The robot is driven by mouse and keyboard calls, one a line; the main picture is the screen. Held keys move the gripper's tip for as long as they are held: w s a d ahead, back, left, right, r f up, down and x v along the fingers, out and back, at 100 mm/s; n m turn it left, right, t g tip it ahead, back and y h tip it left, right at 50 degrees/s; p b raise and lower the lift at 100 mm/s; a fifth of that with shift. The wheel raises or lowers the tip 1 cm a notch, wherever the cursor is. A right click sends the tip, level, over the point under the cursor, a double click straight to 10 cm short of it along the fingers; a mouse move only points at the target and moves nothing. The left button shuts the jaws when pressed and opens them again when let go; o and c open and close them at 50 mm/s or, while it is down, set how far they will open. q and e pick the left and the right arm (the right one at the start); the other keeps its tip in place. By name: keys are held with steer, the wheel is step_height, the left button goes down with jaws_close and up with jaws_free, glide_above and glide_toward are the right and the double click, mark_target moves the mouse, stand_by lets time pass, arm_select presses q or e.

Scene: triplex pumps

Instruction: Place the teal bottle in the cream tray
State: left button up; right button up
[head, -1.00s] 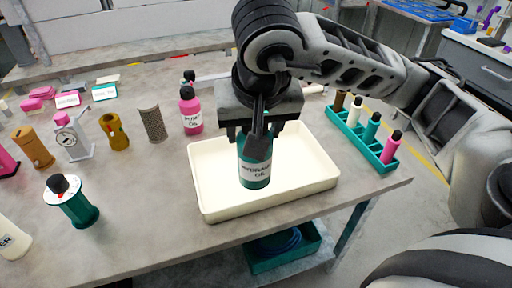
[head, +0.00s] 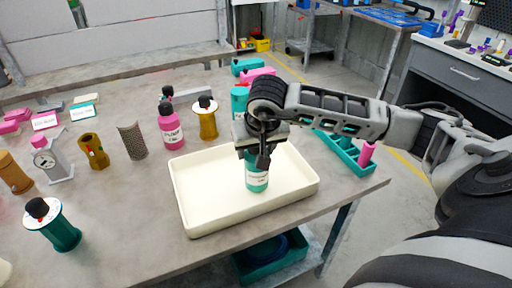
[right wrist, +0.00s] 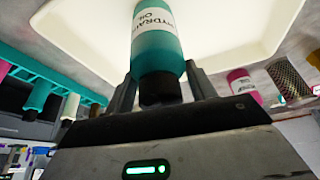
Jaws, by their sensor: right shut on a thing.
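The teal bottle (head: 257,177) with a white label is upright inside the outline of the cream tray (head: 205,196), right of the tray's middle. My right gripper (head: 258,158) is shut on the upper part of the bottle from above. In the right wrist view the teal bottle (right wrist: 157,40) has its black cap between the fingers, with the cream tray (right wrist: 225,25) behind it. I cannot tell whether the bottle's base touches the tray floor. My left gripper is not in view.
A pink bottle (head: 172,130) and a mustard canister (head: 205,120) stand behind the tray. A teal rack (head: 345,152) with a pink bottle is at the right table edge. A dark teal canister (head: 55,228) stands at the front left. Table between it and the tray is clear.

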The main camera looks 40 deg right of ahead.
steer(key=shift+f, duration=0.45)
steer(key=o, duration=1.5)
steer(key=shift+o, duration=0.2)
steer(key=shift+r, duration=0.1)
steer(key=shift+r, duration=0.25)
steer(key=v, duration=1.1)
steer(key=shift+s+r, duration=0.25)
steer(key=shift+r, duration=0.05)
steer(key=shift+a, duration=0.15)
